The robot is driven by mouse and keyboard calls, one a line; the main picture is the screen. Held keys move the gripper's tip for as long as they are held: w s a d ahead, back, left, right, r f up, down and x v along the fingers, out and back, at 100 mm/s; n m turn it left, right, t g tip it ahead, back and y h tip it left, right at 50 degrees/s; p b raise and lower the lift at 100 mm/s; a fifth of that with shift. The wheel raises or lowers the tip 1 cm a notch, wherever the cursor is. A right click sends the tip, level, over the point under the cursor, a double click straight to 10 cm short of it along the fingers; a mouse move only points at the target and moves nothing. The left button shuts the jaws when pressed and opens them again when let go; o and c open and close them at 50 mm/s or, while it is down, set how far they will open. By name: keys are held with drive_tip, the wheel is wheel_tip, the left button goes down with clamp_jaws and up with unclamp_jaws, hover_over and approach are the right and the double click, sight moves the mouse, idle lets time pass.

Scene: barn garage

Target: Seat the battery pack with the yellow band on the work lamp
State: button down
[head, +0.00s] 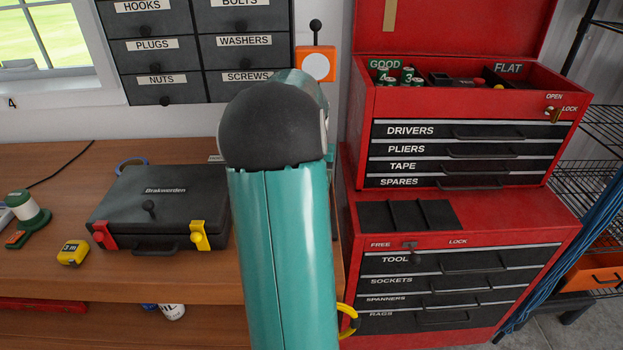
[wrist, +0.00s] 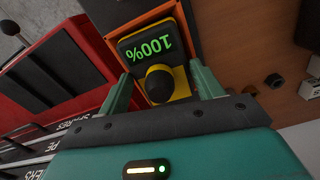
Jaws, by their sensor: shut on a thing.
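In the wrist view, my gripper (wrist: 160,72) is shut on a battery pack (wrist: 149,43). The pack has a dark face with a green "100%" readout, a round black knob (wrist: 160,84) and yellow along its edges. The green fingers stand on either side of the knob. An orange housing (wrist: 127,12) borders the pack's far end; I cannot tell whether it is the work lamp or whether the pack is seated in it. In the head view my arm hides the gripper and the pack. I cannot clearly identify the work lamp there.
A black case (head: 160,208) with red and yellow latches lies on the wooden bench (head: 40,166), beside a yellow tape measure (head: 73,252). A red tool chest (head: 455,215) stands to the right. An orange box (head: 316,63) is behind my arm.

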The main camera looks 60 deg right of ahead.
drive_tip(key=shift+a+f, duration=0.25)
drive_tip(key=shift+f, duration=0.4)
drive_tip(key=shift+c, duration=1.1)
unclamp_jaws()
drive_tip(key=shift+d, duration=0.15)
drive_tip(key=shift+o, duration=0.2)
drive_tip(key=shift+s, duration=0.1)
drive_tip(key=shift+r, duration=0.1)
drive_tip(key=shift+o, duration=0.9)
drive_tip(key=shift+r, duration=0.1)
